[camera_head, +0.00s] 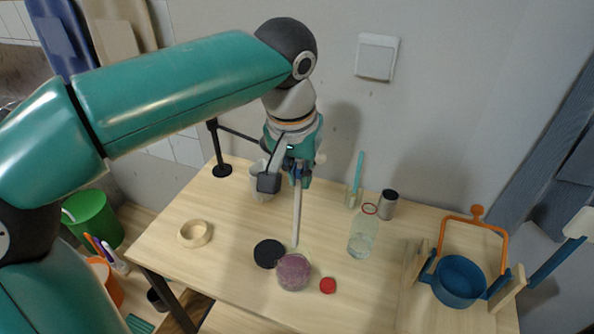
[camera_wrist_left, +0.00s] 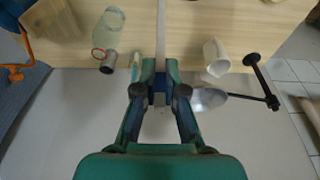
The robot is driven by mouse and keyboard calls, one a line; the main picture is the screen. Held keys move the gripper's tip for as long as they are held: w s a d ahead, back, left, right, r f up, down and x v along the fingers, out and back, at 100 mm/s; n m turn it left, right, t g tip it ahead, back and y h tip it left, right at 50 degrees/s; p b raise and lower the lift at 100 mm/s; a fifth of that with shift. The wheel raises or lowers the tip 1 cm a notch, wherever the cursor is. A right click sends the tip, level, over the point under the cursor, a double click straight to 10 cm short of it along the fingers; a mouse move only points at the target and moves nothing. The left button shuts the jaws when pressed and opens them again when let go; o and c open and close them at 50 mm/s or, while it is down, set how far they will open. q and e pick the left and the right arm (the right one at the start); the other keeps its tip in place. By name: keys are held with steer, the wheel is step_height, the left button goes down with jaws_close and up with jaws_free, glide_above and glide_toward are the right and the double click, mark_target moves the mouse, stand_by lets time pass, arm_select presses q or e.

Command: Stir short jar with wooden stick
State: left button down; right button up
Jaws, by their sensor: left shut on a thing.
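My left gripper (camera_head: 299,178) is shut on the upper part of a pale wooden stick (camera_head: 297,215), which hangs nearly upright below it. In the left wrist view the stick (camera_wrist_left: 160,35) runs out from between the fingers (camera_wrist_left: 159,92). A short jar (camera_head: 293,272) with purple-pink contents stands open near the front middle of the table. The stick's lower end shows just behind the jar's rim in the head view; I cannot tell its height or whether it touches. My right gripper is not in view.
Near the jar lie a black disc (camera_head: 268,253) and a red cap (camera_head: 328,285). A clear bottle (camera_head: 362,240), a grey cup (camera_head: 388,204) and a holder with a teal stick (camera_head: 357,180) stand to the right. A wooden ring (camera_head: 195,233) lies left; a blue pot (camera_head: 459,283) is far right.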

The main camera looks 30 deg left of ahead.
mark_target(297, 207)
arm_select(q)
steer(key=shift+s+d+f+b, duration=0.1)
steer(key=shift+s+f+b, duration=0.1)
steer(key=shift+f+b, duration=0.95)
steer(key=shift+s+f+b, duration=0.2)
steer(key=shift+f+b, duration=0.6)
steer(key=shift+f, duration=0.5)
steer(key=shift+s+d+f+b, duration=0.1)
steer(key=shift+s+f+b, duration=0.1)
steer(key=shift+f+b, duration=0.95)
steer(key=shift+f, duration=0.1)
